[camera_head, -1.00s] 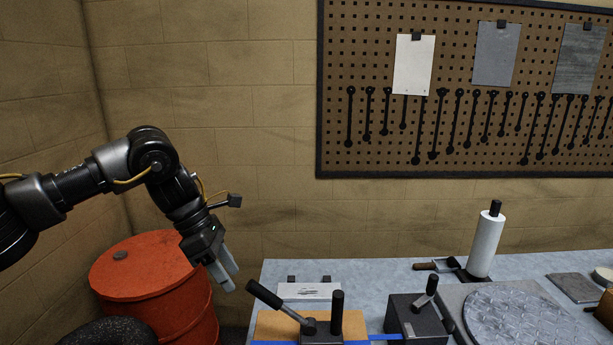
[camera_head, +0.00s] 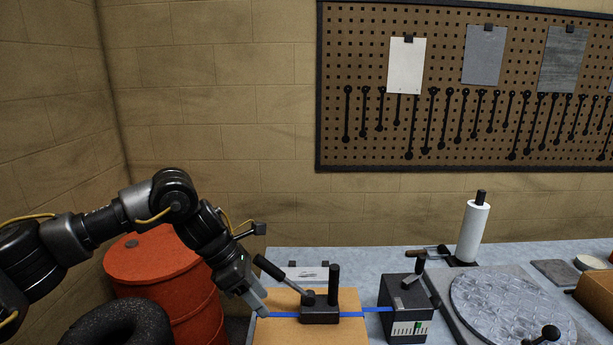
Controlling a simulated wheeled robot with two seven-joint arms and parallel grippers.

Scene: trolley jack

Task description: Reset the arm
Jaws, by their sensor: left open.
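My left arm comes in from the left, and its left gripper (camera_head: 257,299) points down and to the right at the left edge of a cardboard box (camera_head: 340,332). The gripper is open. Its fingertips are near the left end of a blue strap (camera_head: 284,314) on the box; I cannot tell whether they touch it. A black strapping tool (camera_head: 319,312) with a slanted lever and an upright handle sits on the strap. The strap runs right to a dark block with a lever (camera_head: 406,311). My right gripper is not in view.
A grey worktable (camera_head: 385,262) carries a white paper roll (camera_head: 472,233) and a round metal plate (camera_head: 510,309). A red drum (camera_head: 150,265) and a black tire (camera_head: 120,325) stand at the left. A tool pegboard (camera_head: 460,130) hangs behind.

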